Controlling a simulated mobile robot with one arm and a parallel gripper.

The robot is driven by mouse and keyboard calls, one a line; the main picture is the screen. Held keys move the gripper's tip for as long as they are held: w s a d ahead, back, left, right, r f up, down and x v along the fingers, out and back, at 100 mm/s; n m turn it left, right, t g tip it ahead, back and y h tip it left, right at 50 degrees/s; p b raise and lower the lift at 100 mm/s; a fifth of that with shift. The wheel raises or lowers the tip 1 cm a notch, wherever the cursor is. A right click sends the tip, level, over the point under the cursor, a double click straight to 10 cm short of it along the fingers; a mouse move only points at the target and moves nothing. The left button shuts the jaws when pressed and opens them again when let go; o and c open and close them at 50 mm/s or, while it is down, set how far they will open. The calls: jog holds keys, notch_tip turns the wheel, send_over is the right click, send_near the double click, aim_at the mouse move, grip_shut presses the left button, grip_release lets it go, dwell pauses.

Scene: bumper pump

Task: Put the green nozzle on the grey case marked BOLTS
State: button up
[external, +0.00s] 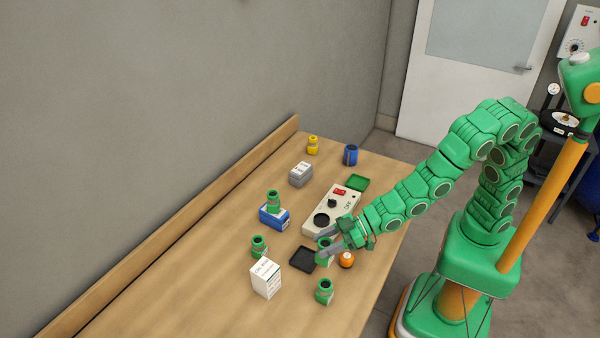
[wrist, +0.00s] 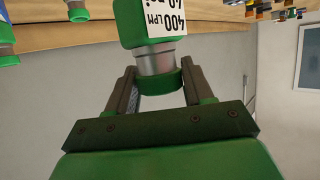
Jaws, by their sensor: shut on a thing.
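My gripper (external: 327,243) is near the table's front edge, by a black tray. It is shut on a green nozzle (external: 323,258). In the wrist view, my gripper (wrist: 157,80) has its fingers on either side of the nozzle's grey neck, and the nozzle's green body (wrist: 138,25) carries a white label with "400 LPM". I cannot tell whether the held nozzle touches the table. A grey case (external: 300,175) with a white label lies further back; its lettering is too small to read. Its top looks bare.
Other green nozzles stand on a blue case (external: 275,218), left of the black tray (external: 302,259), and at the front (external: 325,292). A white box (external: 265,279), orange item (external: 346,260), control box (external: 331,211), green tray (external: 358,182), blue cup (external: 351,155) and yellow item (external: 313,145) are nearby.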

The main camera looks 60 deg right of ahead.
jog(key=w+d+r+m+t+h, duration=0.1)
jog(key=w+d+r+m+h, duration=0.35)
jog(key=d, duration=1.05)
jog(key=w+d+m+t+h, duration=0.1)
jog(key=w+d+t+h, duration=0.1)
jog(key=w+d, duration=0.95)
jog(key=w+d+r+m+t+h, duration=0.1)
jog(key=w+d+r+m+h, duration=0.15)
jog(key=d, duration=1.65)
jog(key=shift+m, duration=0.4)
jog(key=shift+w+a+f, duration=0.2)
jog(key=shift+w+f, duration=2.1)
jog(key=shift+w, duration=0.15)
jog(key=shift+w+a+f, duration=0.25)
jog(key=shift+w+f, duration=2)
jog(key=shift+w, duration=0.25)
jog(key=shift+w+a+f, duration=0.2)
jog(key=shift+w+f, duration=2.1)
jog(key=shift+w, duration=0.15)
jog(key=shift+f, duration=0.1)
jog(key=o, duration=1.2)
